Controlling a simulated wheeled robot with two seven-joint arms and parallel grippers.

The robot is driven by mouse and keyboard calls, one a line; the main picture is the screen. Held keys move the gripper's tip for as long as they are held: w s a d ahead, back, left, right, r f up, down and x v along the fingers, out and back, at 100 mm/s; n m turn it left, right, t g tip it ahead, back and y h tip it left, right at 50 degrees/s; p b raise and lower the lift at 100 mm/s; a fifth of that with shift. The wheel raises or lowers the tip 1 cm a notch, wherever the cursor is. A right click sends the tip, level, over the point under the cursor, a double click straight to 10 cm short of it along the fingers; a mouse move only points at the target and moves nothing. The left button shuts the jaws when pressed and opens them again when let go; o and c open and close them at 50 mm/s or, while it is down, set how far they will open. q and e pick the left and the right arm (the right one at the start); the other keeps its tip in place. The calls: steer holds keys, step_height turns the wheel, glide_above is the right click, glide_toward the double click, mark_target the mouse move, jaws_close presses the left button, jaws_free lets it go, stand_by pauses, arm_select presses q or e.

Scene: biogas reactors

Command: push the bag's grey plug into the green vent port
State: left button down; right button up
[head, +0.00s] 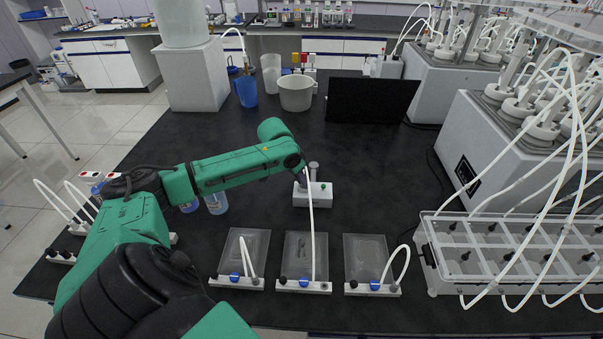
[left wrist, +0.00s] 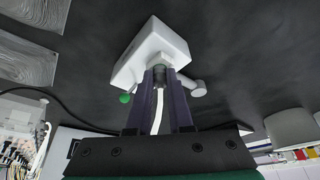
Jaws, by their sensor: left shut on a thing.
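A small white box (head: 312,195) stands on the black bench. In the left wrist view the white box (left wrist: 152,52) has a green port (left wrist: 125,98) on one side and a pale cylindrical stub (left wrist: 195,89) on the other. My left gripper (head: 301,180) is at the box's left part; its fingertips (left wrist: 160,72) are shut on the grey plug (left wrist: 160,70), right against the box in the picture. A white tube (head: 310,235) runs from the plug to the middle bag (head: 306,245). Whether the plug is seated in a port is hidden by the fingers. My right gripper is not in view.
Two similar bags lie left (head: 245,250) and right (head: 364,250) of the middle one, each with a looping tube. A compartmented rack (head: 430,262) with tubes stands at right.

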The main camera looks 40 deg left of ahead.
arm_select(q)
steer(key=c, duration=0.7)
jaws_free()
steer(key=shift+c, duration=0.2)
steer(key=b+v, duration=0.1)
steer(key=v, duration=1.3)
steer(key=shift+s+r+b, duration=0.2)
steer(key=shift+b, duration=0.15)
